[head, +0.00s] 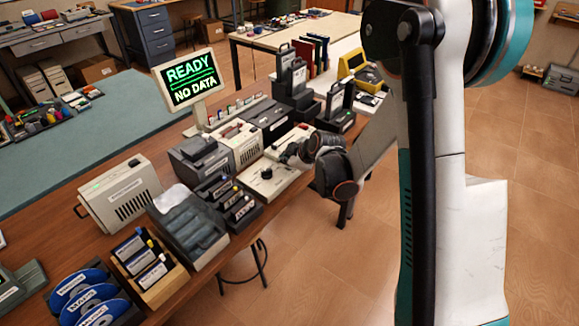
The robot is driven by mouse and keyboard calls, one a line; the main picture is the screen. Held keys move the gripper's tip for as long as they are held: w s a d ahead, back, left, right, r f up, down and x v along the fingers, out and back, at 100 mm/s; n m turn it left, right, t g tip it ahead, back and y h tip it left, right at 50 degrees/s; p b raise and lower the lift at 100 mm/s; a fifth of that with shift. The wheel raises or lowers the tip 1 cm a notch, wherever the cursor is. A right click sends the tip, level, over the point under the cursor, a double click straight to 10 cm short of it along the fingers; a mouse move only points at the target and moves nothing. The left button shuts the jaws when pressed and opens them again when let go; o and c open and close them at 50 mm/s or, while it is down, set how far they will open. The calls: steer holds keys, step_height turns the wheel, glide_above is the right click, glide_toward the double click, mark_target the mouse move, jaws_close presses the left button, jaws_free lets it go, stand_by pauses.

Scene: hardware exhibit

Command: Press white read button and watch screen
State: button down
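A low cream panel (258,183) with a small dark knob (267,173) lies at the bench's front edge. My gripper (287,156) reaches in from the right, over or just behind the far right part of this panel. Its fingers are small and dark, so their opening and any contact are unclear. I cannot make out a white button; my gripper may hide it.
Grey and cream machine boxes (235,148) crowd the bench behind the panel. Small labelled cartridges (238,207) and a grey sloped rack (187,229) stand to the left. A yellow device (355,62) sits on the far table. Open tiled floor (300,270) lies in front.

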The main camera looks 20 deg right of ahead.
mark_target(288, 167)
stand_by(0.5)
steer(key=shift+r+p, duration=0.4)
steer(key=shift+r, duration=0.35)
steer(key=shift+r, duration=0.1)
step_height(288, 167, up, 5)
steer(key=p, duration=0.3)
stand_by(0.8)
